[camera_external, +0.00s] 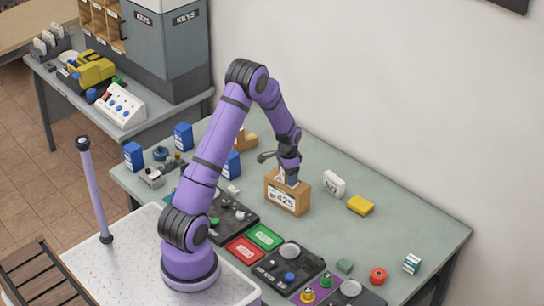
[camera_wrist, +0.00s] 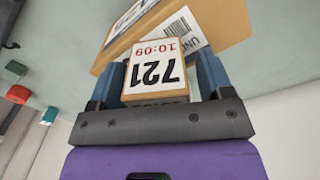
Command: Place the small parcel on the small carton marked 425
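The small carton marked 425 (camera_external: 287,197) stands upright on the green-grey table, its label facing the front. My gripper (camera_external: 290,180) points down right at the carton's top. In the wrist view, the small parcel (camera_wrist: 155,70), tan with a white label reading 721 and 10:09, sits between the two blue fingers of my gripper (camera_wrist: 160,82), which look shut on it. The carton (camera_wrist: 200,20) with a barcode label lies just beyond the parcel. Whether the parcel touches the carton's top cannot be told. In the external view my gripper mostly hides the parcel.
A white box (camera_external: 334,184) and a yellow block (camera_external: 360,205) lie right of the carton. Another tan box (camera_external: 246,141) is behind my arm. A red tray (camera_external: 244,250), a green tray (camera_external: 265,237) and dark panels stand in front.

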